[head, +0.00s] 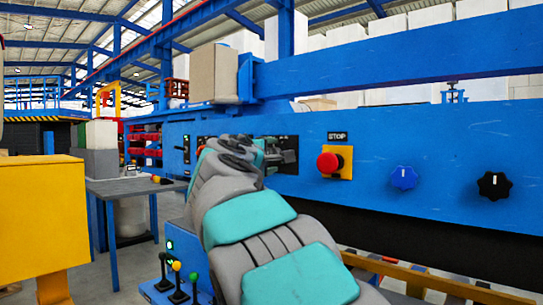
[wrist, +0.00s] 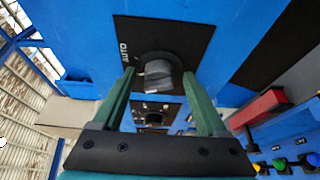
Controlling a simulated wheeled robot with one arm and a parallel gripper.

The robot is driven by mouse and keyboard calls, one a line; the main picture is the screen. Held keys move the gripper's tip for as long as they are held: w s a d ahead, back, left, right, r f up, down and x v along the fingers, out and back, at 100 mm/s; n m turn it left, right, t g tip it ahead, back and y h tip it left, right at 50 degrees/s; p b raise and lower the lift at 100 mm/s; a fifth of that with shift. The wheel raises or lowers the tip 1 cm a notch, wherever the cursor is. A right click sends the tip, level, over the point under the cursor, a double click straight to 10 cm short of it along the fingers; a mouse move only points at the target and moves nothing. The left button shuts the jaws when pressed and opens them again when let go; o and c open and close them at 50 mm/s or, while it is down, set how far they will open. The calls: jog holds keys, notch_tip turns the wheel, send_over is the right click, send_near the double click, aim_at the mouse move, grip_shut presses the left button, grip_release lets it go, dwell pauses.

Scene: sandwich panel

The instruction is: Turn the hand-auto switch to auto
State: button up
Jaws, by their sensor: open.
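The hand-auto switch (wrist: 158,74) is a dark rotary knob with a grey grip bar on a black plate (wrist: 190,38) in the wrist view. The white word AUTO stands at the plate's left side; I see no word for hand. My gripper (wrist: 158,80) is open, its two green fingers on either side of the knob. I cannot tell whether they touch it. The grip bar looks roughly crosswise between the fingertips. In the head view my arm hides the knob, and only part of a black plate (head: 290,156) shows past it.
On the blue panel (head: 450,145) a red emergency stop button (head: 328,163) on a yellow plate, a blue knob (head: 404,177) and a black knob (head: 494,185) sit right of my arm. A grey table (head: 130,187) and a yellow cabinet (head: 40,215) stand at left.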

grip_shut()
dwell(0.5)
